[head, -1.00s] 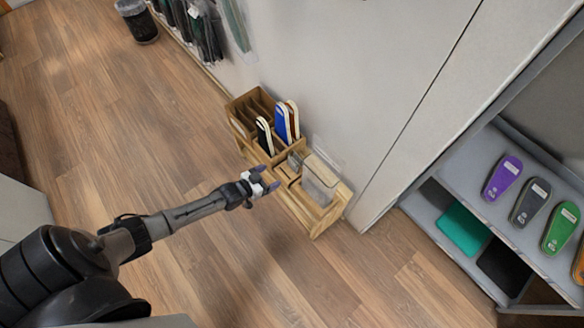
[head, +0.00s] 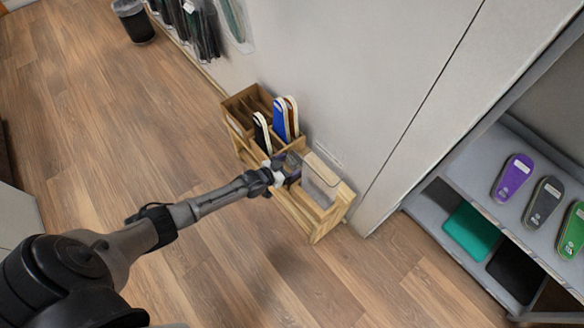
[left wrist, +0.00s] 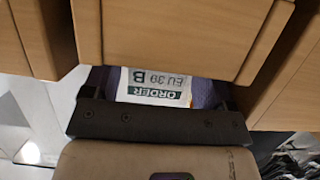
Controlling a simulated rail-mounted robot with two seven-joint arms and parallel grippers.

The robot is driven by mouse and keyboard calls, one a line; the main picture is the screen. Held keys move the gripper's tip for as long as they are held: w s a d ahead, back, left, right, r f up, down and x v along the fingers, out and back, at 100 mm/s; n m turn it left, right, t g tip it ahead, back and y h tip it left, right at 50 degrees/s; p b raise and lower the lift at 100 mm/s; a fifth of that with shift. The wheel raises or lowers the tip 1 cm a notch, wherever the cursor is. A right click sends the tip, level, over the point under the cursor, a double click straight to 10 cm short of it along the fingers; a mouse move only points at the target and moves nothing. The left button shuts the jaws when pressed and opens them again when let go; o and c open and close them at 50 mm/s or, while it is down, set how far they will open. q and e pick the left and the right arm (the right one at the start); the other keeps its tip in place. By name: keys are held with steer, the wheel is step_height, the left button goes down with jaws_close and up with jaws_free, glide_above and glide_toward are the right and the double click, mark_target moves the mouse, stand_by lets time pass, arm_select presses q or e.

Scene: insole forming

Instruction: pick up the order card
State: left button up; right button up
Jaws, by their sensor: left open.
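The order card (left wrist: 153,87) shows in the left wrist view as a white label with a dark green band, its print reading upside down: "ORDER", "EU 39", "B". My left gripper (left wrist: 158,88) is open, with its purple fingers on either side of the card. I cannot tell whether they touch it. In the head view my left gripper (head: 286,170) is at the middle of the wooden organizer (head: 318,238), and I cannot make out the card clearly there. My right gripper is not in view.
Blue and black insoles (head: 281,120) stand in the organizer beside my gripper. A clear box (head: 320,182) sits at its right end. The wall rises right behind it. A grey shelf with coloured insoles (head: 513,177) is at the right. The wooden floor in front is clear.

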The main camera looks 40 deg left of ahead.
arm_select(q)
steer(key=shift+w, duration=0.1)
steer(key=shift+c, duration=0.3)
steer(key=c, duration=0.7)
step_height(320, 180, up, 16)
steer(key=p, duration=0.9)
steer(key=shift+r+p, duration=0.15)
steer(key=shift+p, duration=0.2)
steer(key=shift+r+p, duration=0.35)
steer(key=shift+r, duration=0.45)
